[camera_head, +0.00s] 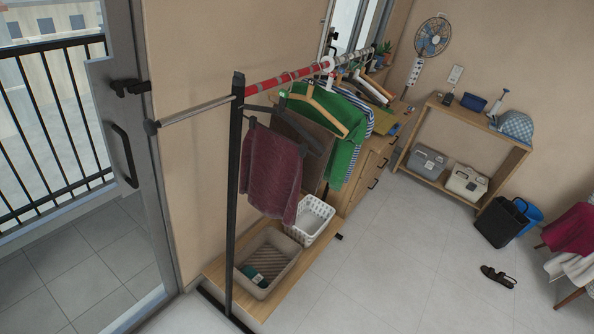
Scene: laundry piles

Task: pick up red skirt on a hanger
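A dark red skirt (270,177) hangs from a black clip hanger (290,130) near the left end of a clothes rack. The rack has a dark upright post (234,190) just left of the skirt and a rail (290,77) with a red section. The skirt hangs above a beige basket and a white basket. A green shirt (318,124) on a wooden hanger is right behind it, and a brown garment shows between them. My gripper is not in view, so its state and anything in it are hidden.
The beige basket (287,276) and the white basket (302,238) stand on the rack's wooden base (262,306). A glass door (120,140) is at left. A wooden shelf (480,125) and a black bin (497,224) are at right. The tiled floor (400,260) in front is mostly clear; a sandal (497,277) lies there.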

